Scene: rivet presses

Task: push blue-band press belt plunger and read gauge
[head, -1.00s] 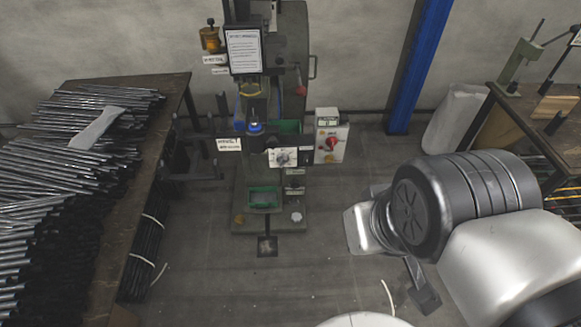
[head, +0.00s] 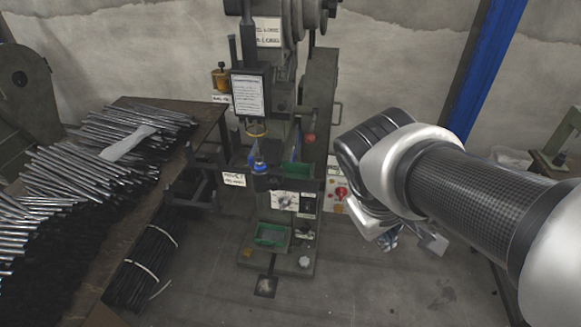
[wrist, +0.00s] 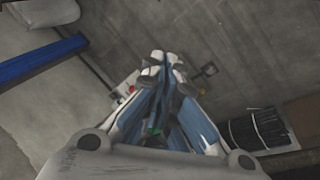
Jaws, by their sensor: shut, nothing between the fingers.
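The press with the blue band (head: 260,167) stands left of my arm in the head view, its dark green column (head: 320,110) rising against the wall. A white panel with a round dial (head: 285,200) is on its front, too small to read. I cannot make out a belt plunger for certain. My gripper (head: 391,243) is right of the press and apart from it, partly hidden below my wrist. In the wrist view, my gripper's fingertips (wrist: 165,58) meet, shut and empty, above the floor.
A table (head: 190,150) heaped with metal rods (head: 90,175) stands at left, with tied bundles below. A white box with a red knob (head: 341,193) is right of the press. A blue post (head: 486,70) stands behind my arm.

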